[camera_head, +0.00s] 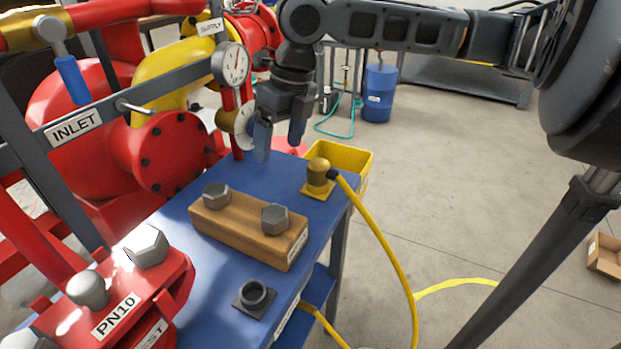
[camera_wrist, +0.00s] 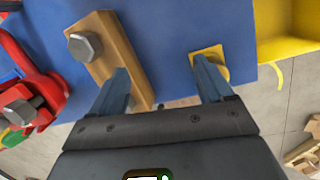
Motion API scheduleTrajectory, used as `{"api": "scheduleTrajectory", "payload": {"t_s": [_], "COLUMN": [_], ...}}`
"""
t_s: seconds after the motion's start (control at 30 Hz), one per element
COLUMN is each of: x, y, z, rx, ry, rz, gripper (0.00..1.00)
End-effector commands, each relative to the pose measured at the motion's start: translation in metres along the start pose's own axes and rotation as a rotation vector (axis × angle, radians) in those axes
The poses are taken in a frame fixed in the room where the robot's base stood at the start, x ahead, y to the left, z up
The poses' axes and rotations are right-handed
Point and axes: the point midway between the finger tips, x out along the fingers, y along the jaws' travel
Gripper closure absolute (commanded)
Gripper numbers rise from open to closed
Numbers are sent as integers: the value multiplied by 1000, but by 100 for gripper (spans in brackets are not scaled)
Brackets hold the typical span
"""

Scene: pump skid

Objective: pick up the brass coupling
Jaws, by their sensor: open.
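The brass coupling (camera_head: 318,172) stands upright on a small yellow plate at the table's far right corner, with a yellow hose (camera_head: 385,235) running from its side. In the wrist view the coupling's yellow plate (camera_wrist: 206,51) shows behind the right finger, which hides much of the coupling. My gripper (camera_head: 279,143) is open and empty, with blue fingers pointing down. It hangs above the back of the blue table, to the left of the coupling in the head view and apart from it. It also shows in the wrist view (camera_wrist: 163,80).
A wooden block (camera_head: 245,237) with two hex bolts lies mid-table. A black ring socket (camera_head: 254,294) sits near the front. A yellow bin (camera_head: 353,158) is just beyond the coupling. Red pump pipework (camera_head: 165,150) and a gauge (camera_head: 231,65) stand close to the left of the gripper.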

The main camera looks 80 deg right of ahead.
Motion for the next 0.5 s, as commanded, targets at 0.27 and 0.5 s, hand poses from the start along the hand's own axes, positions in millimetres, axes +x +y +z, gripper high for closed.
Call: {"api": "scheduleTrajectory", "payload": {"t_s": [0.27,0.5], "x": [-9,13], "y": [-65,-70], "z": [-45,-50], "rx": [-19,-20], "ry": [154,161], "rz": [-140,-144], "gripper": [20,20]}}
